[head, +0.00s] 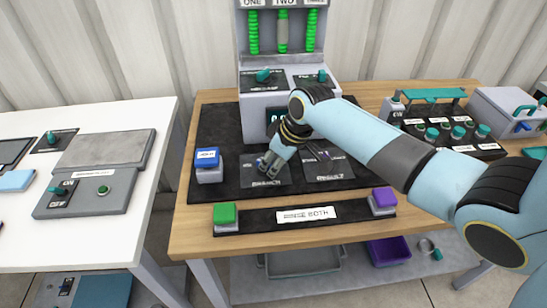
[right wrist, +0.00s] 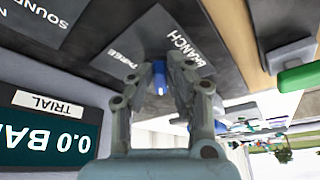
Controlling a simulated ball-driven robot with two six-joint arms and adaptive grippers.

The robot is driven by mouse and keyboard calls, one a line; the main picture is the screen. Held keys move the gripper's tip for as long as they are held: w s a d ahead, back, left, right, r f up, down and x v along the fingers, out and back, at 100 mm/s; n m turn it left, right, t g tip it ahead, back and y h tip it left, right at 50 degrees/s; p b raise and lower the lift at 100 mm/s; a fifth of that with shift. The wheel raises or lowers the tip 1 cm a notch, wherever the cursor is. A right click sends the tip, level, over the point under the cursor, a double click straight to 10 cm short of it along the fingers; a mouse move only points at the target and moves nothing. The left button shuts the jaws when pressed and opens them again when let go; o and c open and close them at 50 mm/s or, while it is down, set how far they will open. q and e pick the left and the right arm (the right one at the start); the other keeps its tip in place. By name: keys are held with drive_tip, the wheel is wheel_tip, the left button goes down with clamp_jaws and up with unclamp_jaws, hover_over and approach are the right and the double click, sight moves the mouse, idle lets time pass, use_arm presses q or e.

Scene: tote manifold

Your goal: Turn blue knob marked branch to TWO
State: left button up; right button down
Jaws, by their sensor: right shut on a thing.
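The blue knob (right wrist: 159,77) stands on a dark plate marked BRANCH (right wrist: 181,38) in the right wrist view. The word THREE shows on the plate beside the knob; the knob's pointing direction is hidden. My right gripper (right wrist: 161,68) is shut on the blue knob, one finger on each side. In the head view my right gripper (head: 267,166) is low over the BRANCH plate (head: 275,182) and hides the knob. Up on the grey unit, signs ONE (head: 252,3) and TWO (head: 282,2) stand above tubes; the side tubes are green, the middle one partly grey.
A blue button (head: 208,157) stands left of the plate, with green (head: 225,213) and purple (head: 383,198) buttons along the front. A display (right wrist: 45,137) reads 0.0 BAR under TRIAL. Teal knobs (head: 263,75) sit on the grey unit. A white table (head: 110,240) is at left.

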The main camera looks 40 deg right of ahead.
drive_tip(key=m+p, duration=0.1)
drive_tip(key=m+h+p, duration=0.1)
drive_tip(key=a+m+p, duration=0.1)
drive_tip(key=p, duration=0.1)
drive_tip(key=shift+r, duration=0.25)
drive_tip(key=m+p, duration=0.1)
drive_tip(key=m+h, duration=0.1)
drive_tip(key=m, duration=0.1)
drive_tip(key=shift+a+f+p, duration=0.1)
drive_tip(key=shift+a+p, duration=0.1)
drive_tip(key=shift+p, duration=0.2)
drive_tip(key=shift+a+m+h+p, duration=0.15)
drive_tip(key=shift+m+h+p, duration=0.15)
drive_tip(key=shift+m+h, duration=0.35)
drive_tip(key=shift+w+a+f+m+h, duration=0.1)
drive_tip(key=shift+m+h, duration=0.05)
drive_tip(key=shift+m, duration=0.55)
drive_tip(key=shift+w+a+f+m+h, duration=0.1)
drive_tip(key=shift+m, duration=0.55)
drive_tip(key=c, duration=1.3)
unclamp_jaws()
drive_tip(key=shift+s+r, duration=0.1)
drive_tip(key=shift+r, duration=0.05)
